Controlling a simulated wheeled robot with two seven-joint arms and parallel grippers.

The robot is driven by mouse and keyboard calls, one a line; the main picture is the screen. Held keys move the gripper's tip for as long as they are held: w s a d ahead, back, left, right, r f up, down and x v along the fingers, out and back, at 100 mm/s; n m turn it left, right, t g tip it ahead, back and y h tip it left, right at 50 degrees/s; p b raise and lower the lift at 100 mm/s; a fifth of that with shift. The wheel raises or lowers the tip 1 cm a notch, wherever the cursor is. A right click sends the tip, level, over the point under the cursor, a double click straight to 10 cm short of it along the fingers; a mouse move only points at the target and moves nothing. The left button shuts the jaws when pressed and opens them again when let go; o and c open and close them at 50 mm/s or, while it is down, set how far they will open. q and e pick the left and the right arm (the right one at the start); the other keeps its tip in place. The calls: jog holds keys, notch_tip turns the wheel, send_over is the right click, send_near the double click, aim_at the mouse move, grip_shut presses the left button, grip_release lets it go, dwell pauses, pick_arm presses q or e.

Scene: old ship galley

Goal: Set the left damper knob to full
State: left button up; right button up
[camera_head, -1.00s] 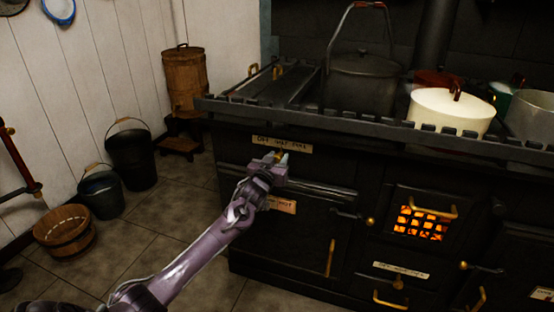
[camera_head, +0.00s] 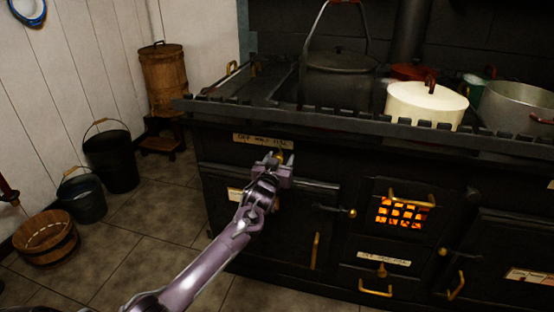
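The left damper's label plate (camera_head: 263,141), with small lettering that seems to read off, half, full, is on the upper left of the black stove front. A small brass piece, apparently the damper knob (camera_head: 280,153), shows just under the plate's right end. My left gripper (camera_head: 279,160) is at it, a finger to either side. The gripper hides most of the knob and its mount. I cannot tell whether the fingers grip the knob or only stand around it. My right gripper is out of view.
An oven door with a horizontal rail (camera_head: 318,186) lies just below the gripper. A glowing fire grate (camera_head: 402,212) is to the right. A toothed stove rail (camera_head: 335,122) juts out above, with a cream pot (camera_head: 425,104) behind it. Buckets stand on the floor at left.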

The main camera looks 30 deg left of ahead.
pick_arm(q)
jog(key=shift+a, duration=0.1)
jog(key=shift+s, duration=0.25)
jog(key=p+v, duration=0.1)
jog(key=v, duration=0.6)
jog(key=shift+s, duration=0.2)
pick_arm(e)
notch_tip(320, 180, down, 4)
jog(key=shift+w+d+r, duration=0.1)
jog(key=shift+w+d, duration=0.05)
